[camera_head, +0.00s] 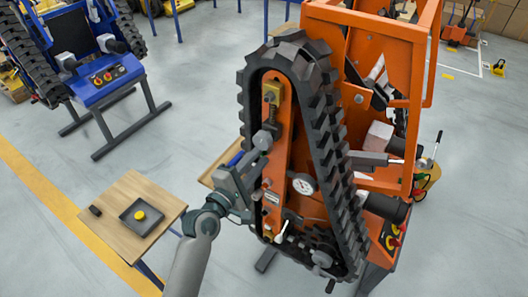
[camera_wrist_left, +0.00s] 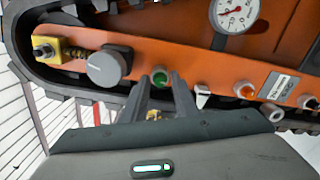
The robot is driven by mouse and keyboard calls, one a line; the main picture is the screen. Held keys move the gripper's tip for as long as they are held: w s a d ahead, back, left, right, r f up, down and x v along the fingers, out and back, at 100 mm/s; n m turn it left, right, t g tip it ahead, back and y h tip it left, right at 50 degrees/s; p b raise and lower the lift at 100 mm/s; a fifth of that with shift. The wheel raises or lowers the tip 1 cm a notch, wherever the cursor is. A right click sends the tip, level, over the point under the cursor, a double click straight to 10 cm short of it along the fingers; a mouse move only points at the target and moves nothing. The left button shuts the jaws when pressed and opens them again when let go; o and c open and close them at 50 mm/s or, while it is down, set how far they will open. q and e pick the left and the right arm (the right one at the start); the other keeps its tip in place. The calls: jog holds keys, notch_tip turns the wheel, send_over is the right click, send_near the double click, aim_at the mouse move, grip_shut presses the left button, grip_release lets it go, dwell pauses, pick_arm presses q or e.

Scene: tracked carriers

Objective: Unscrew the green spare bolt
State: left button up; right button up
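The green bolt (camera_wrist_left: 160,78) sits in the orange side plate (camera_wrist_left: 190,62) of the tracked carrier, right of a grey round knob (camera_wrist_left: 108,67) in the left wrist view. My left gripper (camera_wrist_left: 161,88) points at the plate, its two fingers apart with the green bolt between their tips. I cannot tell whether the fingers touch it. In the head view my left gripper (camera_head: 258,165) is at the middle of the orange plate (camera_head: 277,125) and the bolt is hidden there. My right gripper is not in view.
A dial gauge (camera_head: 302,184), an orange fitting (camera_wrist_left: 244,90) and a white lever (camera_head: 281,231) are on the plate. The black track (camera_head: 318,110) surrounds it. At left, a wooden table (camera_head: 115,228) bears a dark tray (camera_head: 128,213) with a yellow round piece (camera_head: 140,215).

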pick_arm(q)
jog(key=shift+a, duration=0.1)
jog(key=shift+m, duration=0.6)
jog(key=m, duration=0.8)
jog(key=shift+m, duration=0.3)
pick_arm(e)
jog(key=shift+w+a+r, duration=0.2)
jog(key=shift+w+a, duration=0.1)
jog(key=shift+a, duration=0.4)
pick_arm(q)
jog(key=shift+p, duration=0.35)
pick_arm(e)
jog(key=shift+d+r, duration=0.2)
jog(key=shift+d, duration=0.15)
